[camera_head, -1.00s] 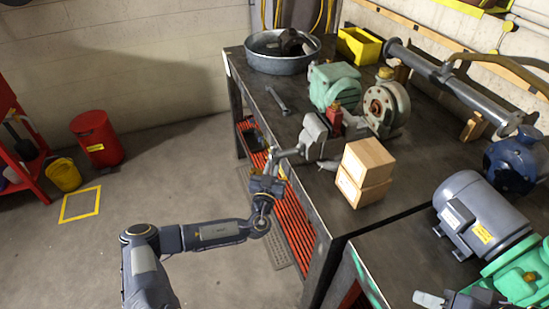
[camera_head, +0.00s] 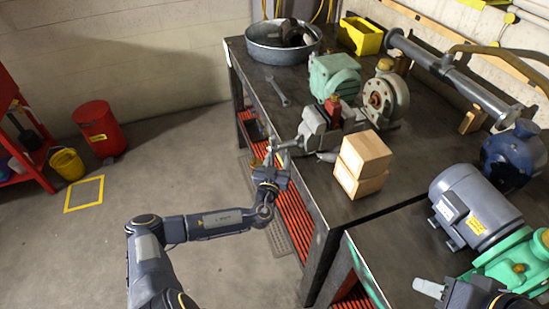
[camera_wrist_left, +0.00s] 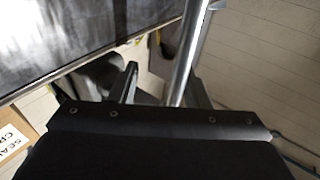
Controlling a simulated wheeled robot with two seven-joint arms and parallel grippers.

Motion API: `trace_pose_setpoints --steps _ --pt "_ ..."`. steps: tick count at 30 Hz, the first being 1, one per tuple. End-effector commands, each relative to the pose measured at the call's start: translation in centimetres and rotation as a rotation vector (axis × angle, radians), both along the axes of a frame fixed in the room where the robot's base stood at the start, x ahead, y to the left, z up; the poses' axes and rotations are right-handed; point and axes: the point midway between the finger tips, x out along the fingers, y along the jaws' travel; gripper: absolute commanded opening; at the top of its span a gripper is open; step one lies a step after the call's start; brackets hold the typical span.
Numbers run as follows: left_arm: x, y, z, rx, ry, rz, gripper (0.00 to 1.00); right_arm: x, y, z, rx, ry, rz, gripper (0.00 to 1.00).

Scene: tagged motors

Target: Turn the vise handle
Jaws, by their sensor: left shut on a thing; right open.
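The grey vise (camera_head: 315,128) is mounted at the left edge of the dark workbench, with its screw end facing the aisle. My left gripper (camera_head: 274,163) is at that end, just off the bench edge. In the left wrist view a shiny metal rod, the vise handle (camera_wrist_left: 187,55), runs between the two dark fingers, and the left gripper is shut on it. In the head view the handle is small and partly hidden by the gripper. My right gripper (camera_head: 432,288) is at the bottom right, only partly in view, open, over the nearer bench.
A grey motor (camera_head: 478,208) is at right.

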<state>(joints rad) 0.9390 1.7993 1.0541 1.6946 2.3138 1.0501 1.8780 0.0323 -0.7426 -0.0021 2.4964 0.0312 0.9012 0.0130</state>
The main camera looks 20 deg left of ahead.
Motion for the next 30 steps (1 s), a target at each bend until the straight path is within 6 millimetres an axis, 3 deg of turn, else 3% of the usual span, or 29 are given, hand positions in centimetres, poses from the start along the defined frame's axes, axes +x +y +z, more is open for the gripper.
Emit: trace_pose_setpoints --steps 13,24,30 --pt "-0.5 -0.4 -0.1 0.001 0.000 -0.012 0.33 0.0 0.0 -0.2 0.000 0.000 0.000 0.41" --pt "-6.2 -0.4 -1.1 -0.002 0.002 -0.009 0.33 0.0 0.0 -1.7 0.000 0.000 0.000 0.41" --pt "-7.6 -0.4 -1.2 -0.001 0.000 -0.006 0.33 0.0 0.0 -1.9 0.000 0.000 0.000 0.41"
